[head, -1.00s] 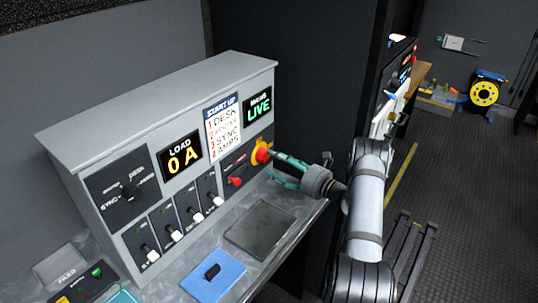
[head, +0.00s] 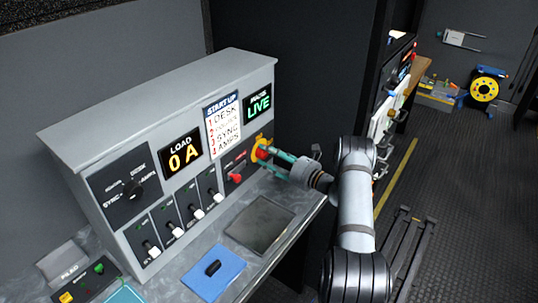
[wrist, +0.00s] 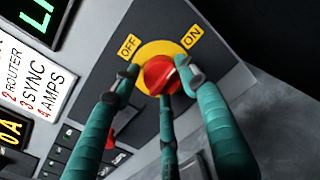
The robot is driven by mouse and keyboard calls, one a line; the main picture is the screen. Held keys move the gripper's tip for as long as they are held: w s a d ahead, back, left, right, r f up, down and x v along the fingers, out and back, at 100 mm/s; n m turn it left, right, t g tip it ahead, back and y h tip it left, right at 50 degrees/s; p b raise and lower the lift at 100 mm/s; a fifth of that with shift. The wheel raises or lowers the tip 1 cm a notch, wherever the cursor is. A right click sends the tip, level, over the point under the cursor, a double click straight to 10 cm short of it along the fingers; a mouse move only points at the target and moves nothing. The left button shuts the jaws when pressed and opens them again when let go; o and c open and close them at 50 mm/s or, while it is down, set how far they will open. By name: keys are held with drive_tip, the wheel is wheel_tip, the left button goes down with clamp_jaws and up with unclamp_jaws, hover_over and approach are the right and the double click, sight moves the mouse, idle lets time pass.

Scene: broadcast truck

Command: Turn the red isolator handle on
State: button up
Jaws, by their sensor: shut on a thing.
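The red isolator handle (wrist: 160,75) sits on a yellow disc (wrist: 147,53) on a dark plate, between an OFF label (wrist: 129,46) and an ON label (wrist: 192,37). In the head view the yellow disc (head: 257,144) is at the right end of the grey panel. My gripper (head: 268,155) has teal fingers and reaches in from the right. In the wrist view my gripper (wrist: 160,78) has its fingertips around the handle, shut on it, with one finger below. The fingers partly hide the handle, and I cannot tell which label it points at.
A smaller red knob (head: 235,178) is left of the handle. White switches (head: 197,212) and a rotary selector (head: 132,188) are further left. The displays read 0 A (head: 181,157) and LIVE (head: 258,107). A blue mat (head: 213,286) and a dark flat pad (head: 260,226) lie on the bench.

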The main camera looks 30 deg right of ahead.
drive_tip(key=shift+d+r, duration=0.1)
drive_tip(key=shift+r, duration=0.05)
drive_tip(key=c, duration=0.5)
drive_tip(key=shift+w+m+b, duration=0.1)
drive_tip(key=shift+m+b, duration=0.3)
drive_tip(key=shift+b, duration=0.05)
drive_tip(key=shift+d, duration=0.1)
drive_tip(key=o, duration=1.1)
drive_tip(key=v, duration=1.2)
